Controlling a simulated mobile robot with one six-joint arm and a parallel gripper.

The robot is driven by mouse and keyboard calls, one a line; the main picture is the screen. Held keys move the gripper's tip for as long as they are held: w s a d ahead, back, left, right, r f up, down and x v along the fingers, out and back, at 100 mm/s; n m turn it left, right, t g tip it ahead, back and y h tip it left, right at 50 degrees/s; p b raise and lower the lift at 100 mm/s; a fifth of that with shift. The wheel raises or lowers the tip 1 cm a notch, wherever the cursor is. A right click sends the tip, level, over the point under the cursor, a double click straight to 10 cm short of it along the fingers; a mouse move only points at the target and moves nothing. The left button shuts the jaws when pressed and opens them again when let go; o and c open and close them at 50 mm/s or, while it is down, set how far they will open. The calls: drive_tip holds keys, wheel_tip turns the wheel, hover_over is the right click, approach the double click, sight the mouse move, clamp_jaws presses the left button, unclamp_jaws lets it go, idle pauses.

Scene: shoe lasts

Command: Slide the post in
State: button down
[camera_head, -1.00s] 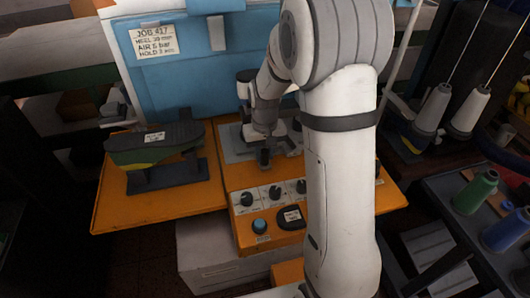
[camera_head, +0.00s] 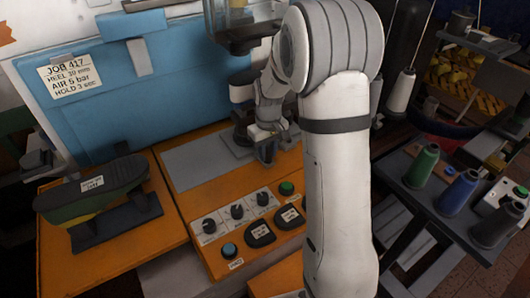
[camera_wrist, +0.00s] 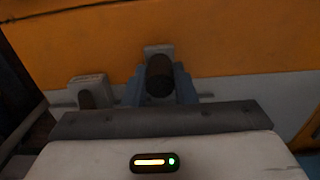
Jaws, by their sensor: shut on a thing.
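My gripper (camera_head: 267,150) hangs low over the orange machine table, beside the right end of a grey plate, in the head view. In the wrist view my gripper (camera_wrist: 160,90) has its blue-grey fingers shut on a dark cylindrical piece, which looks like the post (camera_wrist: 159,76). Its round end faces the camera. The far end of the post and any opening for it are hidden. A second dark peg (camera_wrist: 87,99) in a small grey block shows to the left in the wrist view, apart from the fingers.
A control panel with knobs (camera_head: 237,211) and a green button (camera_head: 286,188) lies in front of my gripper. A shoe last (camera_head: 95,195) on a dark stand is at left. A blue panel (camera_head: 130,85) rises behind. Thread spools (camera_head: 421,165) stand on the right cart.

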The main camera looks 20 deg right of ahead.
drive_tip(key=shift+d, duration=0.25)
drive_tip(key=c, duration=1.5)
unclamp_jaws()
drive_tip(key=shift+w+d, duration=0.1)
drive_tip(key=o, duration=0.3)
drive_tip(key=shift+r, duration=0.35)
wheel_tip(320, 180, up, 6)
drive_tip(key=shift+r, duration=0.55)
